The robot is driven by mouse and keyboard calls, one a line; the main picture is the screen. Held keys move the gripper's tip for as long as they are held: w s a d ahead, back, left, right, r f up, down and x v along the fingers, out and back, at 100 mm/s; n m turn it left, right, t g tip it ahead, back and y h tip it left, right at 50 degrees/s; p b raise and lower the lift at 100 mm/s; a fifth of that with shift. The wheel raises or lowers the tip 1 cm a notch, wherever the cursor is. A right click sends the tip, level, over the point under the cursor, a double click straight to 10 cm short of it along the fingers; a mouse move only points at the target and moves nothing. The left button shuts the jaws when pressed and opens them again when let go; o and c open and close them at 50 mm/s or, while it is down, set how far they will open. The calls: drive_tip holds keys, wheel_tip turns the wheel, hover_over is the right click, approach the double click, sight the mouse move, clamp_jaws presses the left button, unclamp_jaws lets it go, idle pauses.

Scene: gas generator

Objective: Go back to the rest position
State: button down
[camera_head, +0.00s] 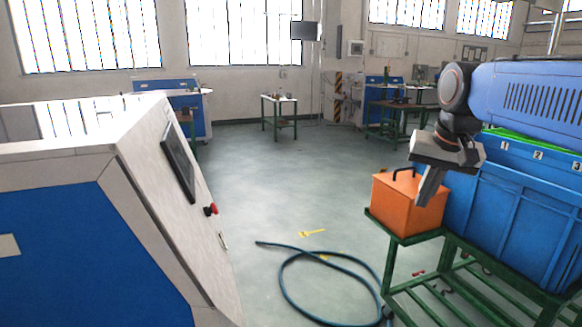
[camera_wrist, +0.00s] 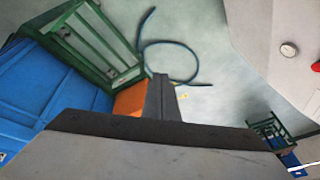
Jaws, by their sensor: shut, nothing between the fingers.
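My gripper (camera_head: 428,188) hangs from my blue arm at the right of the head view, with its fingers pointing down. The fingers are together and hold nothing. In the head view they overlap the right part of an orange box (camera_head: 400,207) with a dark handle; I cannot tell whether they touch it. In the wrist view my closed fingers (camera_wrist: 161,95) stand at the centre, and part of the orange box (camera_wrist: 129,100) shows just left of them.
A green metal table (camera_head: 408,240) bears the orange box and a blue crate (camera_head: 500,215). A blue hose (camera_head: 290,297) lies coiled on the floor. A white and blue machine (camera_head: 90,240) with a red button fills the left. The floor between is open, with small tables behind.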

drive_tip(key=s+f+n, duration=0.4)
drive_tip(key=s+f, duration=1.5)
drive_tip(key=f, duration=0.1)
drive_tip(key=shift+s+a+t, duration=0.25)
drive_tip(key=shift+s+t, duration=0.15)
